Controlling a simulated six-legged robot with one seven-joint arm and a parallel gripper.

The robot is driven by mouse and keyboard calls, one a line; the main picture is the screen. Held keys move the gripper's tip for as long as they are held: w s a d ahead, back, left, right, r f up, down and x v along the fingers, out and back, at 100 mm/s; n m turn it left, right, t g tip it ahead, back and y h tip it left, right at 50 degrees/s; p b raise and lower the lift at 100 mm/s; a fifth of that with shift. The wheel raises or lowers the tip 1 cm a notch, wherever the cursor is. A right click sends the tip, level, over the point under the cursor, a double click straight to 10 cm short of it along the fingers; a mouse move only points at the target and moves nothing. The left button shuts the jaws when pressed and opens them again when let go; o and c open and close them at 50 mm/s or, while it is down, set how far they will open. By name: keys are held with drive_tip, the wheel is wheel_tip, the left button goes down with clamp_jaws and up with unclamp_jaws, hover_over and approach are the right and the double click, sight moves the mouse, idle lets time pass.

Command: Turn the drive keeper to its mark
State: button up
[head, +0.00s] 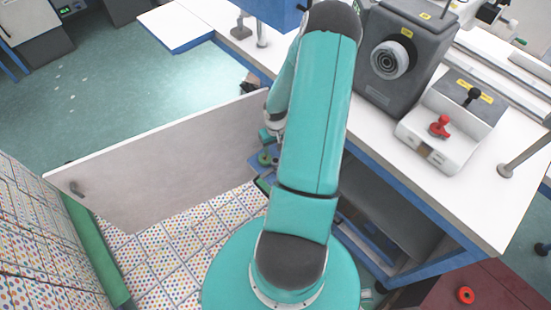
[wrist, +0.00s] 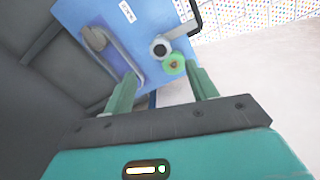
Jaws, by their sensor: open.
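The green knob appears between the finger directions, with no visible contact. In the head view my arm hides most of this area.
A white bench (head: 460,200) with a grey machine (head: 400,65) and a red-knobbed box (head: 455,110) stands right. A pale board (head: 165,165) stands left over dotted tiles (head: 165,255).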

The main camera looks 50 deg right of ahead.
sight(275, 160)
wheel_tip(275, 160, down, 9)
drive_tip(key=shift+r, duration=0.15)
clamp_jaws()
idle(0.4)
